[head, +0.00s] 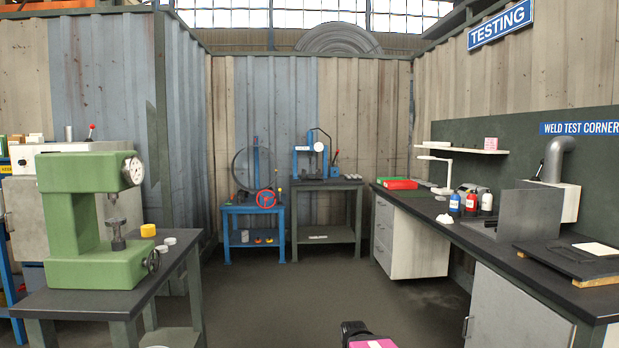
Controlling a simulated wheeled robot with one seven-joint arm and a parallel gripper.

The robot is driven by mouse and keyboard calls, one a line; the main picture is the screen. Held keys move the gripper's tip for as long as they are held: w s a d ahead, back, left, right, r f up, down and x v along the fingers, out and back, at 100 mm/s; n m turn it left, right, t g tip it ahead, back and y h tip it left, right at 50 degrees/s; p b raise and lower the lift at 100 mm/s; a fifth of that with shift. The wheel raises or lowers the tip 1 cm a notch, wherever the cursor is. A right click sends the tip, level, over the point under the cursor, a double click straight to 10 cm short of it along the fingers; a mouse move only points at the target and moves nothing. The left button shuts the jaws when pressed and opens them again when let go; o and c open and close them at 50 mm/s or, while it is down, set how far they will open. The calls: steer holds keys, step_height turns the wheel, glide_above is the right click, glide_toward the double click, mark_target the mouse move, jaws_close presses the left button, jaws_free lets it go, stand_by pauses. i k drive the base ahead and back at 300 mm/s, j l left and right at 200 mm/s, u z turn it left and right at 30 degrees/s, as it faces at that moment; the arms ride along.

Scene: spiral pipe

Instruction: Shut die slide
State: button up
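No part in view can be told for sure as the die slide. A white drawer unit (384,232) under the right-hand bench has drawer fronts that look closed. A green bench press (85,215) with a round dial stands on the table at left. A blue press (310,157) stands on a dark table at the back. A black and pink part of my own body shows at the bottom edge, right of the middle. No gripper fingers can be made out there.
The grey floor (300,290) is open between the left table (75,303) and the long right bench (445,220). A blue stand (240,210) with a red handwheel (265,199) is at the back. Bottles (470,202) and a grey box-like screen (528,213) stand on the right bench.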

mark_target(319, 172)
steer(key=i+u, duration=0.15)
steer(key=i, duration=3.75)
steer(key=i+j+z, duration=0.1)
steer(key=i, duration=0.75)
steer(key=i+j, duration=0.15)
steer(key=i, duration=0.65)
steer(key=l+z, duration=0.05)
